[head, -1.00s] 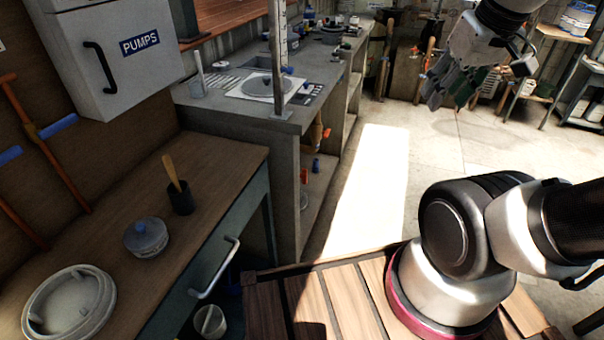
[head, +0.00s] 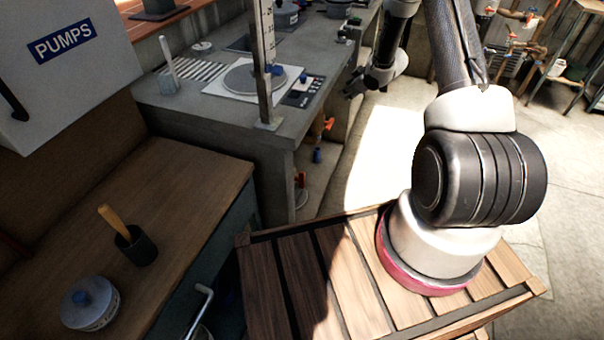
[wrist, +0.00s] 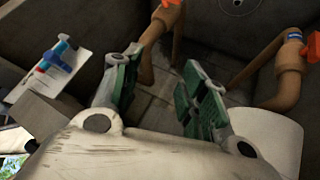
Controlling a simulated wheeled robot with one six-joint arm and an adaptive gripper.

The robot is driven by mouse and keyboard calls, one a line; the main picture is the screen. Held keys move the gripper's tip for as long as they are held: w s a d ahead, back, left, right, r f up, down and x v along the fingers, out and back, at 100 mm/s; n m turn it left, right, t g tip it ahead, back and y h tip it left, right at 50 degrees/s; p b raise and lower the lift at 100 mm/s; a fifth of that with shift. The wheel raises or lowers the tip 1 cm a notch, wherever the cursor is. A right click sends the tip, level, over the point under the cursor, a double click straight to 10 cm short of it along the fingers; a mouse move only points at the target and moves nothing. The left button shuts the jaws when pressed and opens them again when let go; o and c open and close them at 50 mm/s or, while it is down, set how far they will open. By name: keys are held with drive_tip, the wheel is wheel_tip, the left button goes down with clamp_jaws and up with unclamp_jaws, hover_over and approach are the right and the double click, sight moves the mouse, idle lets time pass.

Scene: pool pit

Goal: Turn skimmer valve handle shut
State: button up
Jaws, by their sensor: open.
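My gripper (head: 362,84) is beside the far part of the concrete counter in the head view. In the wrist view its green-padded fingers (wrist: 160,92) stand apart with nothing between them. Beyond them are tan pipes with an orange handle (wrist: 171,2) at the top and another orange-red handle (wrist: 312,48) at the right. A blue handle (wrist: 55,55) shows at the left by a white card. In the head view, an orange handle (head: 327,124), a blue one (head: 317,155) and a red one (head: 301,180) are by the counter's side. I cannot tell which is the skimmer valve's.
The concrete counter (head: 200,115) has a metal post (head: 264,70) at its near corner. A wooden bench (head: 170,180) holds a lidded jar (head: 90,303) and a black cup (head: 136,246). Sunlit floor (head: 385,140) lies open right of the counter.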

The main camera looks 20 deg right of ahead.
drive_tip(key=s+a+f+n+y, duration=0.1)
drive_tip(key=s+a+f+y, duration=0.1)
drive_tip(key=f, duration=0.5)
drive_tip(key=s+a+f+y, duration=0.1)
drive_tip(key=a+f, duration=0.1)
drive_tip(key=f, duration=0.5)
drive_tip(key=n+t+y, duration=0.1)
drive_tip(key=t+y, duration=0.1)
drive_tip(key=y, duration=0.7)
approach(304, 177)
drive_tip(key=x, duration=0.9)
drive_tip(key=shift+w+a+f, duration=0.2)
drive_tip(key=shift+w+f, duration=0.05)
drive_tip(key=shift+w, duration=0.1)
drive_tip(key=shift+w+a, duration=0.4)
drive_tip(key=shift+a, duration=0.05)
clamp_jaws()
